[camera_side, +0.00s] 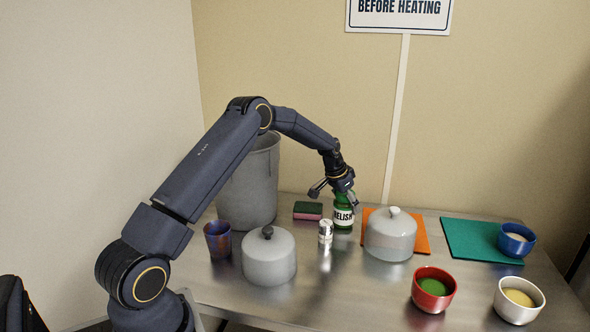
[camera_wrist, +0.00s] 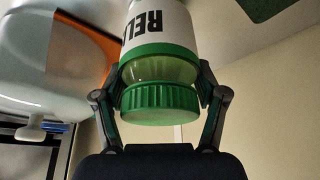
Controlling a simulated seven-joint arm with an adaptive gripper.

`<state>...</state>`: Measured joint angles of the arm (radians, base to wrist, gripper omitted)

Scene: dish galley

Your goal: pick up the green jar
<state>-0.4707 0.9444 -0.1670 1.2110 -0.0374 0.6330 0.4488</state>
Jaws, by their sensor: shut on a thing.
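The green jar (camera_side: 343,221) stands upright on the metal table, with a white label reading RELISH. In the wrist view the jar (camera_wrist: 160,68) shows large and upside down, with its ribbed green lid (camera_wrist: 159,99) towards my palm. My gripper (camera_side: 337,198) comes down on the jar from above. The side view hides part of the jar's top behind the fingers.
A grey lidded dish (camera_side: 390,238) stands close right of the jar on an orange mat (camera_side: 421,240). A metal shaker (camera_side: 325,232) stands just in front left. A pink and green sponge (camera_side: 307,211) and a tall grey bin (camera_side: 255,185) are left. Bowls stand at the right.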

